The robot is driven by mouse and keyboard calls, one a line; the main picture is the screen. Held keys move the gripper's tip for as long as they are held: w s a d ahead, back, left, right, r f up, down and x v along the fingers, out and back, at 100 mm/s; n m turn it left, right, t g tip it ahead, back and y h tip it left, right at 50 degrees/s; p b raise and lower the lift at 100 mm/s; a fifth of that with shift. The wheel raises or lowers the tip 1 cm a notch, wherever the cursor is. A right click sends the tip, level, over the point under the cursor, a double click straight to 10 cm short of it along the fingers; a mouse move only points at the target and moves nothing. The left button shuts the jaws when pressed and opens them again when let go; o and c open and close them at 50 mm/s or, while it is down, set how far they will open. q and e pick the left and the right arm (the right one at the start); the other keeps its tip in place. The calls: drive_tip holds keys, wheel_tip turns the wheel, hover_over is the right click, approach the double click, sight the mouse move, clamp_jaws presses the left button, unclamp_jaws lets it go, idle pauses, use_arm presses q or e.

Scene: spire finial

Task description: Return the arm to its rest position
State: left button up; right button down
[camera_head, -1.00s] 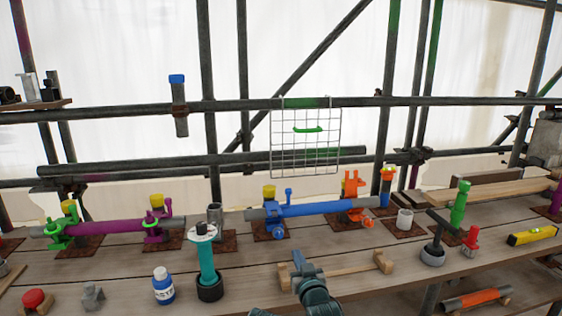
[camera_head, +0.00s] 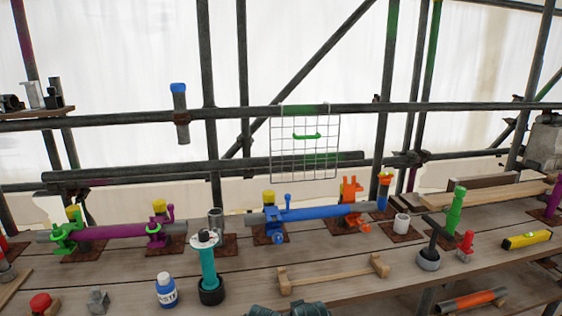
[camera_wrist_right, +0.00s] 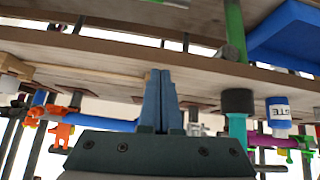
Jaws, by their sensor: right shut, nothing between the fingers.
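My right gripper (camera_wrist_right: 160,75) shows in the right wrist view, its two dark blue-grey fingers shut together with nothing between them. That view is upside down, with the plank bench around the fingers. In the head view only a dark piece of my arm shows at the bottom edge, and the right gripper's fingers are out of frame. My left gripper is in neither view. A wooden cradle (camera_head: 332,273) stands on the bench just beyond the visible piece of arm and is empty.
A teal tool in a black cup (camera_head: 211,290), a white-and-blue bottle (camera_head: 166,290) and a grey cup (camera_head: 428,260) stand on the bench. Behind are a purple pipe (camera_head: 118,231) and a blue pipe (camera_head: 318,212). A wire grid (camera_head: 305,155) hangs from a rail. Bare planks lie around the cradle.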

drive_tip(key=s+d+f+g+h+p, duration=0.1)
drive_tip(key=s+d+g+h+p, duration=0.1)
drive_tip(key=s+g, duration=0.6)
drive_tip(key=s+p, duration=0.1)
drive_tip(key=s, duration=0.6)
drive_tip(key=shift+s+d+n+h, duration=0.2)
drive_tip(key=shift+s+n+h, duration=0.1)
drive_tip(key=shift+s+n, duration=0.1)
drive_tip(key=shift+f, duration=0.1)
